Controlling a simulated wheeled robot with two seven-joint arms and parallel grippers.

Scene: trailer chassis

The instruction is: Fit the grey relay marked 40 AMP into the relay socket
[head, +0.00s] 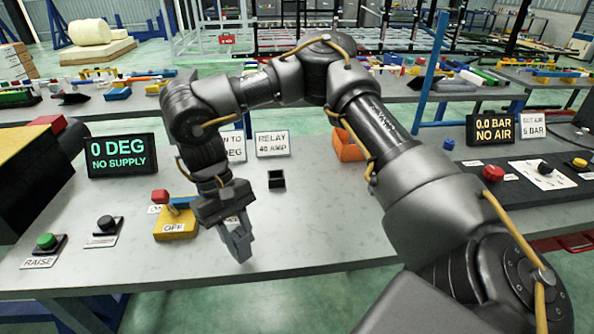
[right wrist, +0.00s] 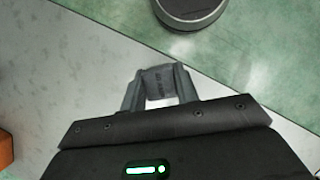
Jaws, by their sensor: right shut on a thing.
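My right gripper (head: 238,242) points down above the front part of the grey table, left of the middle. It is shut on a small grey block, the relay (right wrist: 160,78), which shows between the two fingers in the right wrist view. Its marking is too small to read. The relay socket (head: 276,179) is a small black square holder on the table, in front of a white sign reading RELAY 40 AMP (head: 272,143). The gripper is in front and to the left of the socket, apart from it. My left gripper is not in view.
A yellow switch box marked OFF (head: 175,224) stands just left of the gripper. A display reading 0 DEG NO SUPPLY (head: 122,155) stands farther left, and an orange bin (head: 349,146) behind my right arm. The table's front edge is close to the gripper.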

